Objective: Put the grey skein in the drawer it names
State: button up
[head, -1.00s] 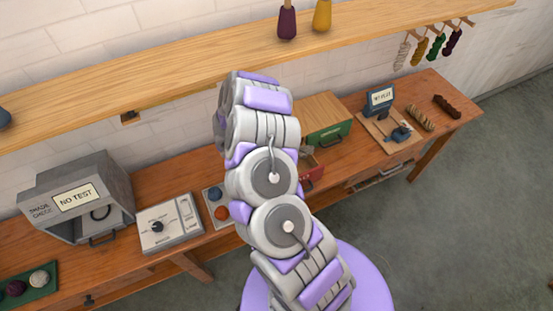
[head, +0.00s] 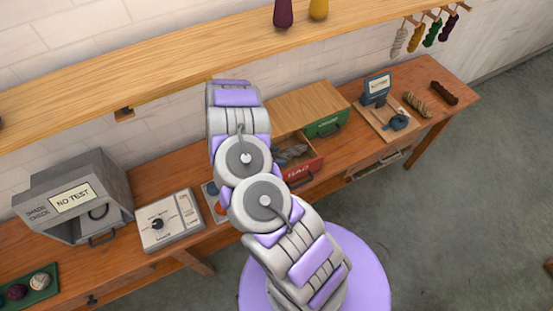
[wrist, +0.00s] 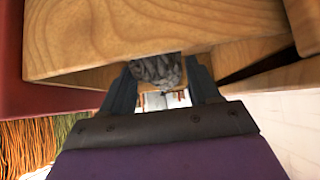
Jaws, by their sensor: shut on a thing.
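In the wrist view, my gripper (wrist: 160,78) is shut on the grey skein (wrist: 153,68), whose upper part is overlapped by a wooden panel edge. In the head view my arm hides the gripper. A small wooden drawer cabinet stands on the bench, with a green-fronted drawer (head: 329,123) that looks shut and a red-fronted drawer (head: 304,172) pulled open. The red front bears lettering partly hidden by my arm. A greyish skein (head: 292,152) lies in the red drawer; I cannot tell whether it is the held one. Red also shows in the wrist view at left.
A grey shade-check box (head: 75,200) reading "NO TEST" and a dial panel (head: 168,222) stand to the left. A blue device (head: 378,88), a board and two brown skeins (head: 417,104) lie to the right. A wooden shelf (head: 170,75) runs above the bench.

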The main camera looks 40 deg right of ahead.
jog(key=shift+f, duration=1.2)
jog(key=o, duration=1.1)
jog(key=shift+f, duration=0.1)
jog(key=shift+o, duration=0.2)
jog(key=v, duration=1.2)
jog(key=shift+a, duration=0.15)
